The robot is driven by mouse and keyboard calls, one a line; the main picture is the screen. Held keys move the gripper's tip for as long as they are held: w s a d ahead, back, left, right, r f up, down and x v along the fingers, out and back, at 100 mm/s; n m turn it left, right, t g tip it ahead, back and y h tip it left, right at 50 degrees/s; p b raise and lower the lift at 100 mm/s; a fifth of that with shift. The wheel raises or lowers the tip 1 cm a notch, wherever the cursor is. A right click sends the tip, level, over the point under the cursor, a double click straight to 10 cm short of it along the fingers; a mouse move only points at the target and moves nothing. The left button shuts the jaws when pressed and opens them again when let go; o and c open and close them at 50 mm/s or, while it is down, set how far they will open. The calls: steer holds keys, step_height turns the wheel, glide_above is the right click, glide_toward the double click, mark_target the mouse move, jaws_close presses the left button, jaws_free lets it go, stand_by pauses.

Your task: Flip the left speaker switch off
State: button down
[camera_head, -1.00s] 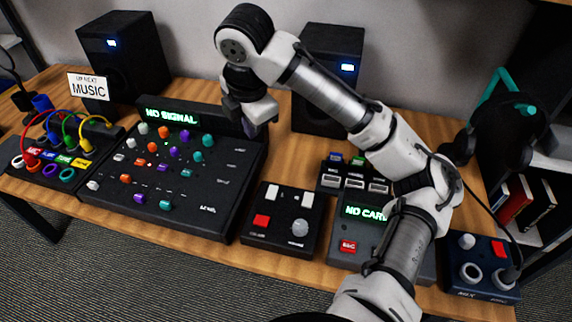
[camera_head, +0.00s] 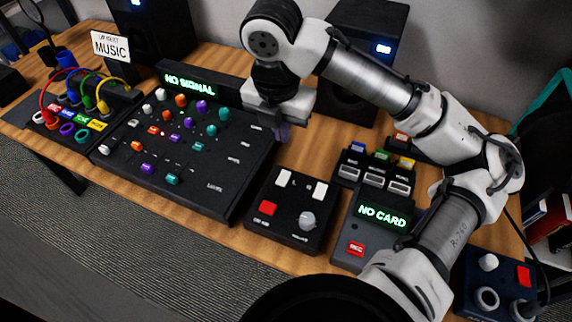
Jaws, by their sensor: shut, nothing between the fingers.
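The small black control box (camera_head: 262,220) sits on the desk at the middle. It has two white switches at its top edge, the left switch (camera_head: 283,179) and the right switch (camera_head: 320,190), with small letters between them. A red button (camera_head: 267,208) and a grey knob (camera_head: 307,221) are below them. My gripper (camera_head: 282,131) is shut and empty, pointing down above and behind the left switch, apart from it. Its fingertips are dark and partly hard to make out. The left speaker (camera_head: 155,35) and the right speaker (camera_head: 355,65) stand at the back with lit blue lights.
A mixer (camera_head: 215,200) with coloured knobs and a "NO SIGNAL" display lies left of the box. A recorder (camera_head: 372,238) showing "NO CARD" stands right of it. Coloured cables (camera_head: 103,92) are at the far left. A blue box (camera_head: 497,285) sits at the lower right.

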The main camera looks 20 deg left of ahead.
mark_target(286, 174)
steer(key=f, duration=0.4)
steer(key=w+f, duration=0.1)
steer(key=f, duration=0.8)
steer(key=shift+w+f, duration=0.25)
steer(key=shift+w, duration=0.1)
steer(key=shift+w+f, duration=0.15)
steer(key=shift+w, duration=0.1)
steer(key=shift+s+r, duration=0.2)
steer(key=shift+s, duration=0.1)
steer(key=shift+w+f, duration=0.1)
steer(key=shift+f, duration=0.05)
steer(key=shift+s+r, duration=0.2)
steer(key=shift+s, duration=0.6)
